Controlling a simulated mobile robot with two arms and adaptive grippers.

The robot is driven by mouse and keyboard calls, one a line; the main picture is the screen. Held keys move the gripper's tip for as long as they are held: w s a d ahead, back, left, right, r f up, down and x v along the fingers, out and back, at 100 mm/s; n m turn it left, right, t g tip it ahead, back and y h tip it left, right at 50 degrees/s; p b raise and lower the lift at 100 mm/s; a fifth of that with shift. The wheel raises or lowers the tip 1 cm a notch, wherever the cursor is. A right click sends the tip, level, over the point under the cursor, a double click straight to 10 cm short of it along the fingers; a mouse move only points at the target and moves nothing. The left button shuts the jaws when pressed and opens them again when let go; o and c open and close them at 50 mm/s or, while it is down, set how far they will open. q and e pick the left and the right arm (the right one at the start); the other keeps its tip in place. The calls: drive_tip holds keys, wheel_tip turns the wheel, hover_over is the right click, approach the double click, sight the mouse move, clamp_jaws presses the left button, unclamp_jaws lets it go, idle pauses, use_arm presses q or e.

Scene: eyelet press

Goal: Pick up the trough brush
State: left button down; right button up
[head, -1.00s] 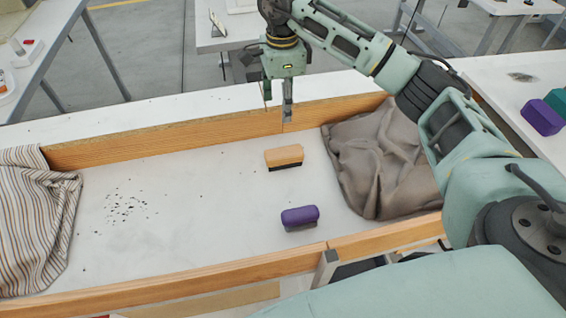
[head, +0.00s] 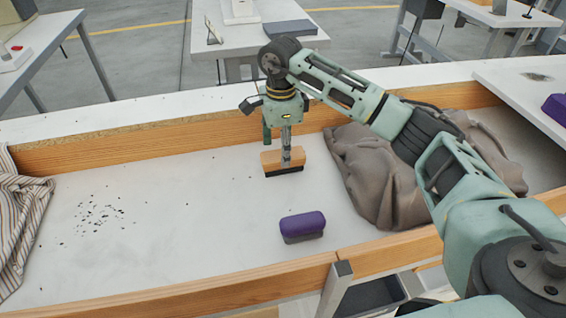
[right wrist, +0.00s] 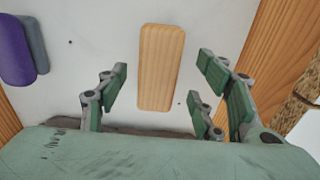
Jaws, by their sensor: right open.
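The trough brush (head: 270,162), a wooden block with dark bristles underneath, stands on the white trough floor near the back board. My right gripper (head: 286,163) hangs pointing down above it and hides part of its top. In the right wrist view the wooden back of the brush (right wrist: 161,68) lies lengthwise between the spread green-padded fingers of my right gripper (right wrist: 160,88). There is clear space on both sides, and the gripper is open and empty. My left gripper is not in view.
A purple block with a grey underside (head: 303,225) lies nearer the front board. A crumpled brown cloth (head: 375,185) is to the right, and a striped cloth (head: 18,225) at the left. Dark crumbs dot the floor at left. Wooden boards (head: 190,138) edge the trough.

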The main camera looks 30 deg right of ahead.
wheel_tip(320, 180, down, 5)
drive_tip(key=shift+s+d+r, duration=0.1)
drive_tip(key=shift+d, duration=0.05)
drive_tip(key=c, duration=1.3)
drive_tip(key=shift+r, duration=0.15)
wheel_tip(320, 180, up, 4)
drive_tip(key=shift+d+r, duration=0.15)
drive_tip(key=shift+r, duration=0.05)
drive_tip(key=s+d+r, duration=0.2)
drive_tip(key=s, duration=0.1)
drive_tip(key=s+d+r, duration=0.2)
drive_tip(key=s+d, duration=0.1)
drive_tip(key=s+d+r, duration=0.2)
drive_tip(key=s, duration=0.1)
drive_tip(key=shift+d+r, duration=0.15)
drive_tip(key=shift+r, duration=0.05)
